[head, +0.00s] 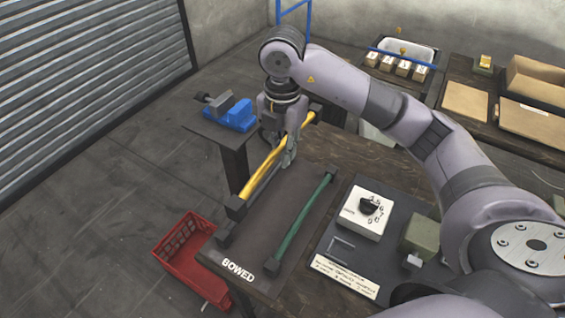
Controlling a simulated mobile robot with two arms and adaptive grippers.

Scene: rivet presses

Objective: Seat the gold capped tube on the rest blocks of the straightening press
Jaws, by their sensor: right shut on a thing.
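The gold capped tube (262,172) is in the middle of the head view, slanting from lower left to upper right, with a dark block-shaped cap at each end. My right gripper (290,158) comes down from above and is shut on the tube towards its far end. The tube appears to be above the dark mat (262,258) marked BOWED; the exact gap cannot be told. My left gripper is not in view. I cannot make out the straightening press or its rest blocks for certain.
A dark grey tube (243,213) lies beside and partly behind the gold one. A green capped tube (302,218) lies on the mat. To the right stand a white dial box (360,212) and a green block (420,236). A blue vise (238,115) and red crate (172,270) are left.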

